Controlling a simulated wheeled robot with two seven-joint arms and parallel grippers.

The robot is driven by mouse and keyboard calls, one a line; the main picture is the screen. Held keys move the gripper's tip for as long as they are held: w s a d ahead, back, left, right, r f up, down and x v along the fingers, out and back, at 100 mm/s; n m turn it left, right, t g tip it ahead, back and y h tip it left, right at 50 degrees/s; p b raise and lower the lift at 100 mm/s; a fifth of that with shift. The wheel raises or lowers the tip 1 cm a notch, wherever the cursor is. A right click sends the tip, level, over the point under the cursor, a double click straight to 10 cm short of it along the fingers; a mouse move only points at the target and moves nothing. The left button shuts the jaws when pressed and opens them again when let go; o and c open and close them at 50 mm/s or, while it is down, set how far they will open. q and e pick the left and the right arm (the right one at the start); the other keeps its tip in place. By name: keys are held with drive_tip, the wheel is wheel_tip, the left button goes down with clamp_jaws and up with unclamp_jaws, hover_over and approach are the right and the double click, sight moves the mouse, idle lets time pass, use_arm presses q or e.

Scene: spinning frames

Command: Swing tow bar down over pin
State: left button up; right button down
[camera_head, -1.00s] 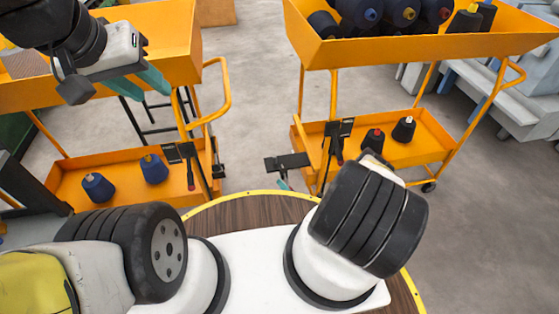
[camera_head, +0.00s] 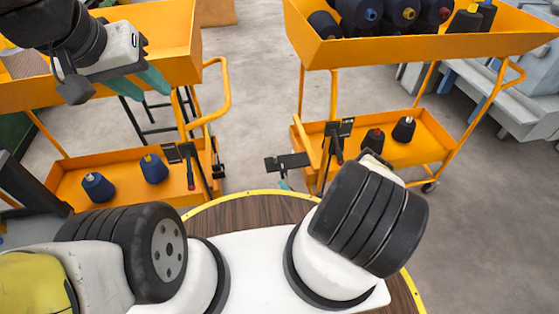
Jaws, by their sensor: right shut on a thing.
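The left orange cart (camera_head: 110,168) has a small dark hitch part (camera_head: 217,171) at its right end; the pin on it is too small to make out clearly. A black tow bar (camera_head: 287,162) with a flat end reaches left from the right orange cart (camera_head: 425,160). A floor gap separates its end from the left cart's hitch. A teal tip of my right gripper (camera_head: 284,184) shows just below the bar; the gripper is shut on it, mostly hidden behind my arm. My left gripper (camera_head: 140,88) is open and empty, over the left cart's upper tray edge.
Both carts carry yarn cones; the right upper tray (camera_head: 420,45) holds several. A yellow push handle (camera_head: 222,95) stands at the left cart's right end. Grey machinery (camera_head: 510,95) stands far right. Floor between the carts is clear.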

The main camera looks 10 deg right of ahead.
idle(0.9)
drive_tip(key=shift+w, duration=1.5)
drive_tip(key=c, duration=1)
unclamp_jaws()
drive_tip(key=v, duration=0.8)
